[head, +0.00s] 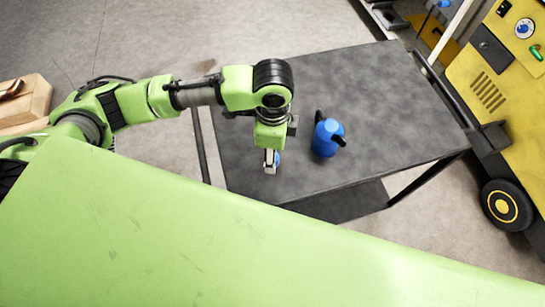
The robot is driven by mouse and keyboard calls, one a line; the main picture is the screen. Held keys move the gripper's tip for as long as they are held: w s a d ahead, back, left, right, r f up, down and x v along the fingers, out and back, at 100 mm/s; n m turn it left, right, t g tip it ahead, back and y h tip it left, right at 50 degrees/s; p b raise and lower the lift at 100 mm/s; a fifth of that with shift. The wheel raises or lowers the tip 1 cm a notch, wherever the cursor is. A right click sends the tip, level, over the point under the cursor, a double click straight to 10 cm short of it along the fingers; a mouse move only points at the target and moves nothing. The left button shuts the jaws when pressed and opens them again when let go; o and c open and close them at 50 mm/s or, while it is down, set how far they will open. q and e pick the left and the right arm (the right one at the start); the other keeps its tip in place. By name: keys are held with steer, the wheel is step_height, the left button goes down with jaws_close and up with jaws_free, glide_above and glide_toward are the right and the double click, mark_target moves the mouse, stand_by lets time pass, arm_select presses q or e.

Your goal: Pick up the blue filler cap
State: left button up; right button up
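My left gripper (270,162) points down over the front left part of the dark grey table (380,90). A small blue piece (278,158), which looks like the blue filler cap, shows right at its fingertips, mostly hidden by them. I cannot tell whether the fingers are closed on it or only around or beside it. My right gripper is not in view.
A blue container (325,145) with black parts stands on the table, to the right of my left gripper. A yellow wheeled machine (500,75) is at the right, close to the table's edge. A wooden piece (25,100) is at the far left. The table's back half is clear.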

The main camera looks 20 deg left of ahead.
arm_select(q)
step_height(320, 180, down, 4)
steer(key=shift+r, duration=0.2)
steer(key=shift+f, duration=0.2)
steer(key=c, duration=1.1)
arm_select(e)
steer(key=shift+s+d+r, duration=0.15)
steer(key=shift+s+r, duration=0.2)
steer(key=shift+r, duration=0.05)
arm_select(q)
steer(key=shift+r, duration=0.1)
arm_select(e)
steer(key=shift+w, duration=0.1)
